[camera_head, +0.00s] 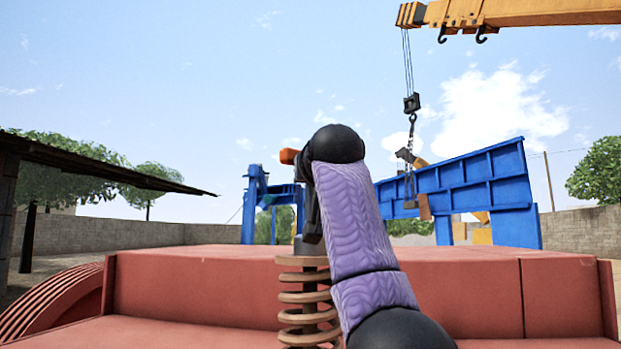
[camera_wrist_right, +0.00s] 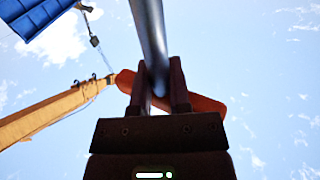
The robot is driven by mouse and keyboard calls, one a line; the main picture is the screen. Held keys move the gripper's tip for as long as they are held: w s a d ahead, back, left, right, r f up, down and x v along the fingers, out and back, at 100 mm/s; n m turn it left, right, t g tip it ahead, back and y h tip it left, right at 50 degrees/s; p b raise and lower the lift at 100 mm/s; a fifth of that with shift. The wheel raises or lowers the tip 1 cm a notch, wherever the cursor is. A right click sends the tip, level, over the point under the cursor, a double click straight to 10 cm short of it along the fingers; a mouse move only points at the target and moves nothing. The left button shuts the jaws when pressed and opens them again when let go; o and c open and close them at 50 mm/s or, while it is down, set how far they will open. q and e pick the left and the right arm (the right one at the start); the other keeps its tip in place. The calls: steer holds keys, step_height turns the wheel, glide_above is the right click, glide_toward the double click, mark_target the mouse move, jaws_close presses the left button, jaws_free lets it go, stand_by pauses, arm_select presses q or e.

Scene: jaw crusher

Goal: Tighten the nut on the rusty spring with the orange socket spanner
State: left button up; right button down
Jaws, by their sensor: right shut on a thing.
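The rusty spring (camera_head: 304,306) stands upright at the front of the red machine body in the head view, a flat cap (camera_head: 302,261) on top. My right arm, in a purple sleeve, reaches up beside it and covers its right side. The orange socket spanner (camera_head: 289,156) shows only as an orange end beside my dark wrist, above the spring. In the wrist view my right gripper (camera_wrist_right: 160,97) is shut on the spanner, whose orange bar (camera_wrist_right: 205,104) crosses behind the fingers and whose grey shaft (camera_wrist_right: 149,35) runs upward. I cannot make out the nut or whether the socket touches it.
The red machine body (camera_head: 450,292) spans the lower head view. Blue steel frames (camera_head: 460,185) stand behind it. A yellow crane boom (camera_head: 520,12) hangs a hook block (camera_head: 411,103) at upper right. A dark roof (camera_head: 100,165) and grey wall lie at left. Sky surrounds the raised arm.

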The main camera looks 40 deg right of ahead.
steer(key=shift+h, duration=0.3)
steer(key=shift+m+g+h+p, duration=0.75)
steer(key=shift+m+g+h, duration=0.45)
steer(key=shift+m+h, duration=0.15)
steer(key=shift+w+m+g+h+p, duration=0.1)
steer(key=shift+m+g+h+p, duration=0.75)
steer(key=shift+g+h, duration=0.3)
steer(key=shift+m+g+h+p, duration=0.5)
steer(key=shift+m+g+p, duration=0.25)
steer(key=shift+g, duration=0.2)
steer(key=shift+f, duration=0.1)
